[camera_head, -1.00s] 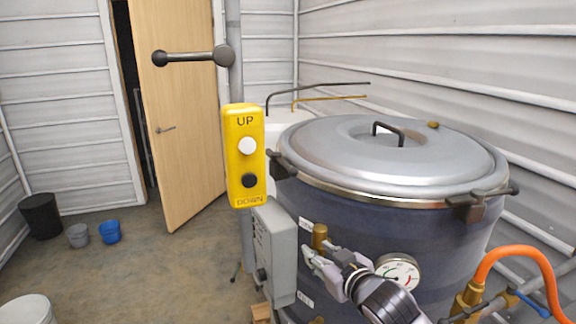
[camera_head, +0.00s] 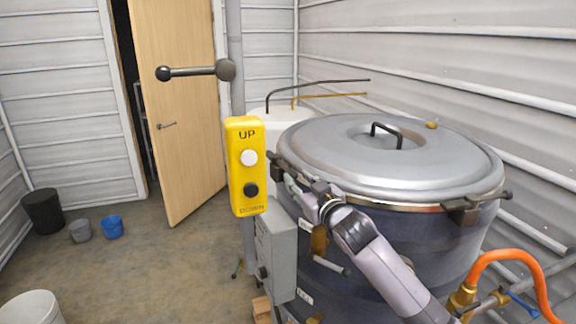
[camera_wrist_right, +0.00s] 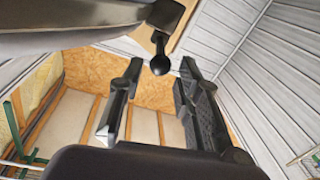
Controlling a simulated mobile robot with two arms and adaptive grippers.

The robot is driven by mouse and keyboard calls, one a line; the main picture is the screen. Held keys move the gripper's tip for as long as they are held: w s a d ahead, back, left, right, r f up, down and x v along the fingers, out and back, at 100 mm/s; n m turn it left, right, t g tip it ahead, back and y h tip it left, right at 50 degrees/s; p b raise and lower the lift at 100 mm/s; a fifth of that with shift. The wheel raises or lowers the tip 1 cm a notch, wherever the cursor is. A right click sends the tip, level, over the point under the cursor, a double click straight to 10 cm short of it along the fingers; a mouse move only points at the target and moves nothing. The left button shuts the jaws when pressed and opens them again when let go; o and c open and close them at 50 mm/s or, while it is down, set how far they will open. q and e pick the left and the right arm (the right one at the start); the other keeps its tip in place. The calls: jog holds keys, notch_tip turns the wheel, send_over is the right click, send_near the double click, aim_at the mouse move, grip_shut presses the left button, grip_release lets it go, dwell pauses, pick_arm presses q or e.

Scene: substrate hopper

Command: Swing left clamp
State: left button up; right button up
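The dark left clamp (camera_head: 277,164) sits on the rim of the blue kettle (camera_head: 420,245), at the left side of its grey lid (camera_head: 330,150). In the right wrist view the clamp's block (camera_wrist_right: 168,14) has a short lever ending in a dark ball knob (camera_wrist_right: 159,66). My right gripper (camera_head: 288,182) is just below and beside this clamp and partly hides it. In the wrist view the right gripper (camera_wrist_right: 161,72) is open, with the knob showing between its fingertips; I cannot tell whether they touch. My left gripper is not in view.
Another clamp (camera_head: 464,212) is at the front right of the rim. A yellow UP/DOWN control box (camera_head: 246,190) hangs close left of my right gripper, above a grey box (camera_head: 278,255). An orange hose (camera_head: 520,257) is at lower right. Floor at left is mostly open.

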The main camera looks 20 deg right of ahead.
aim_at(288, 168)
jog(key=shift+w+a+p, duration=0.15)
jog(key=shift+w+p, duration=0.2)
jog(key=shift+w, duration=0.85)
jog(key=shift+w+a+p, duration=0.2)
jog(key=shift+w+p, duration=0.15)
jog(key=shift+w, duration=0.8)
jog(key=shift+w+a+p, duration=0.15)
jog(key=shift+w+p, duration=0.2)
jog(key=shift+w, duration=0.85)
jog(key=shift+c, duration=0.5)
grip_shut()
